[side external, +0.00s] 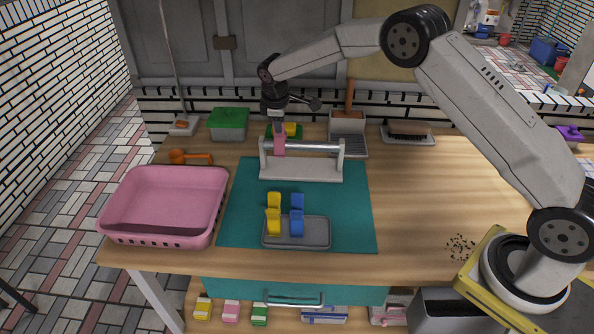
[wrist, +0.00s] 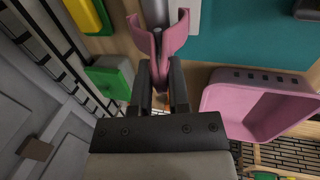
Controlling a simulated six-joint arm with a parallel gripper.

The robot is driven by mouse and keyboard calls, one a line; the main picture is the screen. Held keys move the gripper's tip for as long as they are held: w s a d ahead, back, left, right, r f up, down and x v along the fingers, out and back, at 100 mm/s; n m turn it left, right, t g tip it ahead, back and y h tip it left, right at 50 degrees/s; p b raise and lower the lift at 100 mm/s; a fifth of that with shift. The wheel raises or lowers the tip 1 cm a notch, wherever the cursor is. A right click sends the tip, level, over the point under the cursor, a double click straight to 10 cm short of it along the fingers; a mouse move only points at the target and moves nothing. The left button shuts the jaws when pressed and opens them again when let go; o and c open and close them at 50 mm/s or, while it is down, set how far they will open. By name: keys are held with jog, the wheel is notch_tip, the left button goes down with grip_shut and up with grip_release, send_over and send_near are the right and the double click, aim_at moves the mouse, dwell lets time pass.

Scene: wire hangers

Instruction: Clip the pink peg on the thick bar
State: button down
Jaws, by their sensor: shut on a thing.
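The pink peg (side external: 279,144) is upright at the left end of the thick grey bar (side external: 315,146), which lies across a white stand (side external: 300,168). My gripper (side external: 278,127) comes down from above and is shut on the peg's upper end. In the wrist view, the gripper fingers (wrist: 161,75) pinch the narrow end of the pink peg (wrist: 158,48). The peg's two prongs spread to either side of the thick bar (wrist: 155,12). I cannot tell how firmly the prongs touch the bar.
A pink basin (side external: 165,195) stands left. A green box (side external: 228,124) and a brush (side external: 408,132) lie at the back. The right of the table is mostly free.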

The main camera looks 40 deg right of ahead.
jog(key=shift+w+f, duration=0.1)
jog(key=shift+f, duration=0.3)
jog(key=shift+d+f, duration=0.1)
jog(key=shift+f, duration=0.05)
grip_release()
dwell(0.5)
jog(key=v, duration=0.7)
jog(key=shift+r, duration=0.4)
